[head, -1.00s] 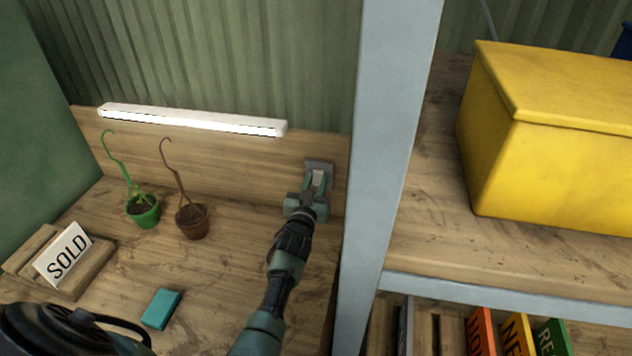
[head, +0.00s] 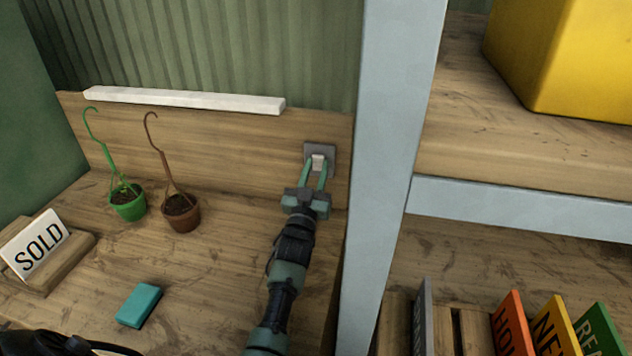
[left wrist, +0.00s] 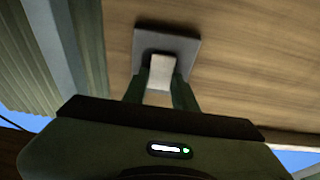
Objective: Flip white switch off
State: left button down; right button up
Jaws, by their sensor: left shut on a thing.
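The white switch (head: 318,162) sits on a grey square plate (head: 329,150) fixed to the wooden back board. My left gripper (head: 315,172) reaches up to it, with its two green fingers on either side of the white switch. In the left wrist view the white switch (left wrist: 161,71) stands between the fingers, in front of the grey plate (left wrist: 182,46). The left gripper is shut on the switch. The lamp bar (head: 185,100) on the back board is unlit.
A grey post (head: 385,180) stands close to the right of my left arm. Two hanging-hook pots, green (head: 128,205) and brown (head: 181,213), a SOLD sign (head: 38,243) and a teal block (head: 139,305) are on the bench. A yellow box (head: 570,60) sits on the right shelf.

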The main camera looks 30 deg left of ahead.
dwell(0.3)
pick_arm(q)
jog(key=c, duration=1.1)
grip_release()
jog(key=b+v, duration=0.1)
jog(key=v, duration=0.6)
jog(key=shift+s+d+f+b, duration=0.1)
jog(key=shift+s+f+b, duration=0.1)
jog(key=shift+s+b, duration=0.1)
